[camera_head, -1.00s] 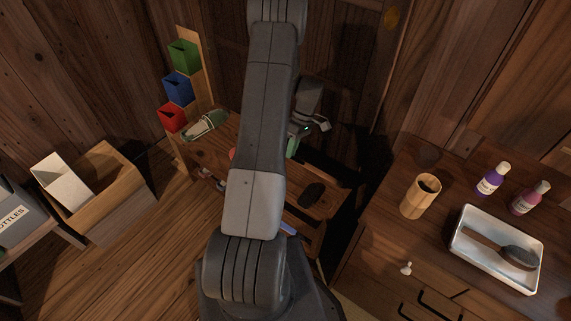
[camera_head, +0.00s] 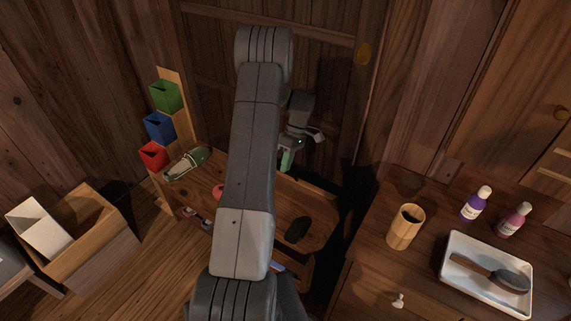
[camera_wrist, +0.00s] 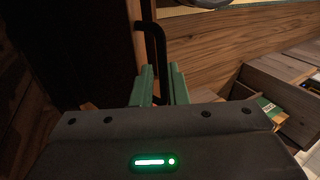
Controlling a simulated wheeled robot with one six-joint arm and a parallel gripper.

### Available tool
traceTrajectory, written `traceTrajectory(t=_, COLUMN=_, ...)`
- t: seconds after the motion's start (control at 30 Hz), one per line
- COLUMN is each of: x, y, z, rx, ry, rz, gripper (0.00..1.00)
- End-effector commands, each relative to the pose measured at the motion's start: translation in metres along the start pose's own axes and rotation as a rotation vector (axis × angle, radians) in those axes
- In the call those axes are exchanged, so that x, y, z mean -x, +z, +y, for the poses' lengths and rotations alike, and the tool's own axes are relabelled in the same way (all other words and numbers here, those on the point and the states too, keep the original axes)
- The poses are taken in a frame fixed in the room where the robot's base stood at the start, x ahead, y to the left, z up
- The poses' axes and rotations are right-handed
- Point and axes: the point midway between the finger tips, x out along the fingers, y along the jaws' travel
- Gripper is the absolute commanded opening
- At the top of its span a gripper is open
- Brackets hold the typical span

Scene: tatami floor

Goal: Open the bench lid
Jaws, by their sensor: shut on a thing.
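The wooden bench (camera_head: 203,181) stands against the back wall in the head view, partly hidden behind my arm. Its top bears a green shoe-like item (camera_head: 187,164) and a dark oval item (camera_head: 298,229). My gripper (camera_head: 287,160) is over the bench's far right part, with green fingers pointing down. In the wrist view my gripper (camera_wrist: 159,88) is shut on a black bent handle (camera_wrist: 157,45), which passes between the fingers. A brown plank surface (camera_wrist: 225,55) lies beside it. How far the lid is raised cannot be told.
Green (camera_head: 165,97), blue (camera_head: 159,127) and red (camera_head: 153,156) bins rise at the bench's left. A wooden crate (camera_head: 104,254) stands on the floor at left. A dresser at right bears a wooden cup (camera_head: 405,228), two bottles and a white tray (camera_head: 452,266) with a brush.

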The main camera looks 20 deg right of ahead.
Motion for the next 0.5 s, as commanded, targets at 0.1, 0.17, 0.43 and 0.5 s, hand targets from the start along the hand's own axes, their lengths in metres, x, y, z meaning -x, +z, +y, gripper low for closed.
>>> traceTrajectory(t=0.1, x=-0.0089, y=0.0037, z=0.0087, rx=-0.005, ry=0.014, rz=-0.002, gripper=0.31)
traceTrajectory(t=0.17, x=-0.0084, y=0.0033, z=0.0083, rx=-0.005, ry=0.014, rz=-0.001, gripper=0.32)
traceTrajectory(t=0.43, x=-0.0059, y=0.0017, z=0.0061, rx=-0.003, ry=0.013, rz=0.0, gripper=0.32)
traceTrajectory(t=0.5, x=-0.0054, y=0.0013, z=0.0057, rx=-0.003, ry=0.013, rz=0.001, gripper=0.32)
